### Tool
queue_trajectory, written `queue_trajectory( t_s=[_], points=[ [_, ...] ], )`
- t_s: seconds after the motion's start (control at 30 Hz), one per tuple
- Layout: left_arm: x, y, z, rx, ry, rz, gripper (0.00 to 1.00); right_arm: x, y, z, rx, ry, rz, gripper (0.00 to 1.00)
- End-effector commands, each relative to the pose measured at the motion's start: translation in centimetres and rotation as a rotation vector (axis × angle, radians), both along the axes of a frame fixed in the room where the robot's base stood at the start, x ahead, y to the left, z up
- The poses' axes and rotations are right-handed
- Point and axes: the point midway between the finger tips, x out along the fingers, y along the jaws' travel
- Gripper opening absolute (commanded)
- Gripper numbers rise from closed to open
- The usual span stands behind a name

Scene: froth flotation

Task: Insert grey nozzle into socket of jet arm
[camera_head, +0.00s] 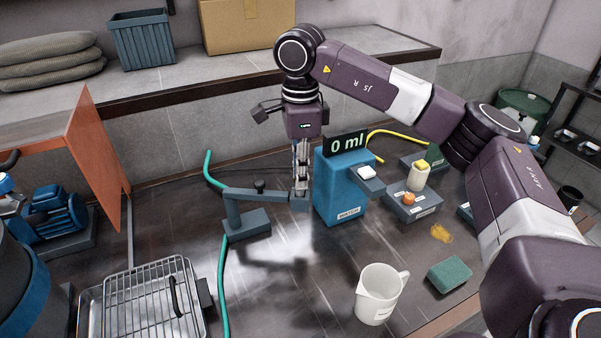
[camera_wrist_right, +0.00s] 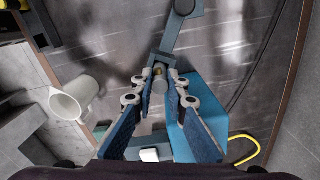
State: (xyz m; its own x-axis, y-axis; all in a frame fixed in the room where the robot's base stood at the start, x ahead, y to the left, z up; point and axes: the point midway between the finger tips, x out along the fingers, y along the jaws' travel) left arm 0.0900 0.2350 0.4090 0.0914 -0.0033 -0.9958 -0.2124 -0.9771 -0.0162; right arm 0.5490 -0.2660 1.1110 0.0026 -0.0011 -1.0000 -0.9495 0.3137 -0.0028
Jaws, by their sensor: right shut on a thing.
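The jet arm (camera_head: 258,195) is a blue-grey bar on a post and block base, reaching right to a squared socket end (camera_head: 299,203). My right gripper (camera_head: 302,186) points down just above that end. In the wrist view, my right gripper (camera_wrist_right: 160,82) has its fingers on either side of the small grey nozzle (camera_wrist_right: 160,85), holding it. The nozzle lines up with the jet arm's end (camera_wrist_right: 162,62), where a brassy bit shows. I cannot tell whether it is in the socket or just over it. My left gripper is not in view.
The blue water dispenser (camera_head: 340,190), reading 0 ml, stands close to the right of the gripper. A wire rack tray (camera_head: 140,300) is front left. A teal hose (camera_head: 222,290) runs past the jet arm base.

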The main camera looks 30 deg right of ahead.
Motion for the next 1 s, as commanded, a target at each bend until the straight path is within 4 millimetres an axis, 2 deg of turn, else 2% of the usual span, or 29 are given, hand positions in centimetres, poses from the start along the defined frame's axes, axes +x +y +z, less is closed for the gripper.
queue_trajectory(
  t_s=[1.0],
  points=[
    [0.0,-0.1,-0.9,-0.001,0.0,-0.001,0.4,0.0,0.0,-1.3,0.0,0.0,0.0,0.0]
  ],
)
